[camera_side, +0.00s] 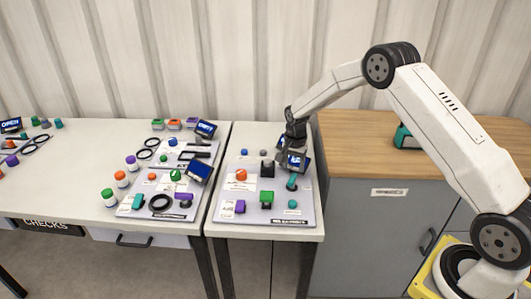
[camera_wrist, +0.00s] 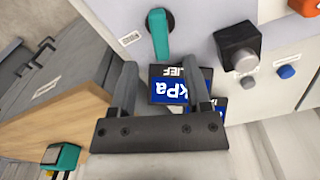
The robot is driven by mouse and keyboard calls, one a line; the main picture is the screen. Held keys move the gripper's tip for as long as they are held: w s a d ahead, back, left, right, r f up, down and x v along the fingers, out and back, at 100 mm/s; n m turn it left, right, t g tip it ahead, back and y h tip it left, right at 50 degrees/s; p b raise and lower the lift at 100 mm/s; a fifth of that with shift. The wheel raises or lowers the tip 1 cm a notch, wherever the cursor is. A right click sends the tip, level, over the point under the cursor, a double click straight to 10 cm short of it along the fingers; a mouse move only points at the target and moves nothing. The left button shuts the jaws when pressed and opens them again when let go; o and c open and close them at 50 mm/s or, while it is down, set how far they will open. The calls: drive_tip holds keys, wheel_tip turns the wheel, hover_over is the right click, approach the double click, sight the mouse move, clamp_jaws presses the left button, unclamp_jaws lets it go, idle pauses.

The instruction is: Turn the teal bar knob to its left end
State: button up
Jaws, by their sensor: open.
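The teal bar knob (camera_side: 292,182) is on the right part of the panel (camera_side: 225,206) in the side view. In the wrist view the teal bar knob (camera_wrist: 159,34) sits on a dark round base near the top edge, its long side running nearly up and down the picture. My gripper (camera_side: 291,168) is just behind the knob in the side view, over the blue display. In the wrist view my gripper (camera_wrist: 162,78) is open and empty. Its two fingers are apart, with the knob beyond the tips, roughly between them and not touched.
A blue display (camera_wrist: 180,84) lies below the fingers. A wooden-topped cabinet (camera_side: 365,150) stands alongside.

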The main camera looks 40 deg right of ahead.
sight(293, 177)
drive_tip(key=shift+f, duration=2.5)
clamp_jaws()
